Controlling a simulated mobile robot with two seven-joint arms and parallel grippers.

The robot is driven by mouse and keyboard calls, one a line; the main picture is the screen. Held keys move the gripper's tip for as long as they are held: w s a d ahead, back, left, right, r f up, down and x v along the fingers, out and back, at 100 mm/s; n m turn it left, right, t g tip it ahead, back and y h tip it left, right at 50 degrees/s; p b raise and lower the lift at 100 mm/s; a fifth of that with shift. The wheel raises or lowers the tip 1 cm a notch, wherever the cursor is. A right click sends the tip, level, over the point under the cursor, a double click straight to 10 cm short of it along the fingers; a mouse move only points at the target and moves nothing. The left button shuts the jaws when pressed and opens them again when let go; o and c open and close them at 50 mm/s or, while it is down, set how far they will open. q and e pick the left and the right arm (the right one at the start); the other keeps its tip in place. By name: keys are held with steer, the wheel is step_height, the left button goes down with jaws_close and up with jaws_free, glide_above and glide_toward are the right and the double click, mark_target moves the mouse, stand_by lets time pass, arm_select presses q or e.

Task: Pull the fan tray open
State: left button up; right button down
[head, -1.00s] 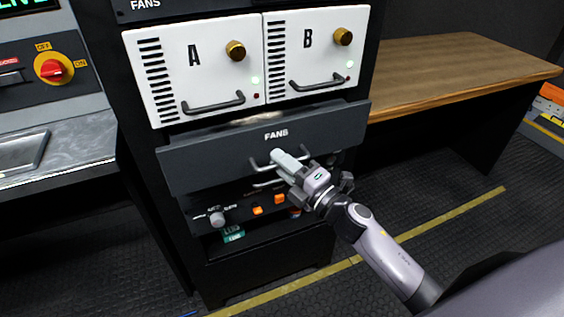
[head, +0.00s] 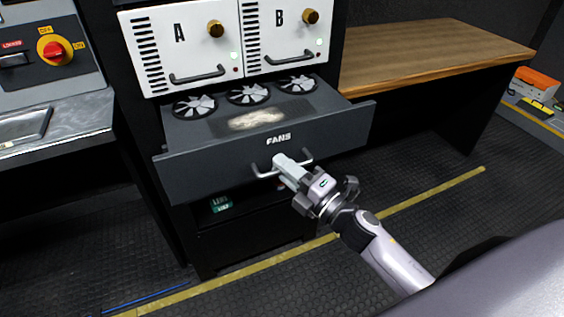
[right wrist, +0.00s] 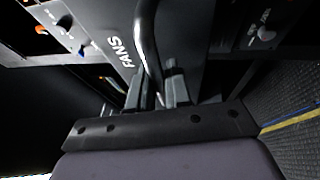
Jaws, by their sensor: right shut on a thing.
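The fan tray (head: 215,167) is a dark grey drawer labelled FANS, and it stands well out of the rack in the head view. Inside it several round fans (head: 248,93) and a pale dusty patch (head: 257,119) show. Its metal bar handle (head: 262,172) is on the front panel; the handle (right wrist: 147,40) also crosses the right wrist view. My right gripper (head: 281,163) is shut on the handle, with its fingers (right wrist: 160,92) around the bar. My left gripper is not in view.
White modules A (head: 181,50) and B (head: 283,37) sit above the tray. A wooden desk (head: 430,55) stands at the right and a metal counter (head: 60,125) at the left. The floor (head: 420,245) before the rack is clear.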

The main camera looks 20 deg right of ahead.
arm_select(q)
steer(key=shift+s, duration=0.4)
arm_select(e)
steer(key=shift+s, duration=0.75)
steer(key=c, duration=1.4)
jaws_free()
arm_select(q)
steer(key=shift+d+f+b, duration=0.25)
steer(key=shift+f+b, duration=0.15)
steer(key=shift+b, duration=0.15)
arm_select(e)
steer(key=shift+v, duration=3.55)
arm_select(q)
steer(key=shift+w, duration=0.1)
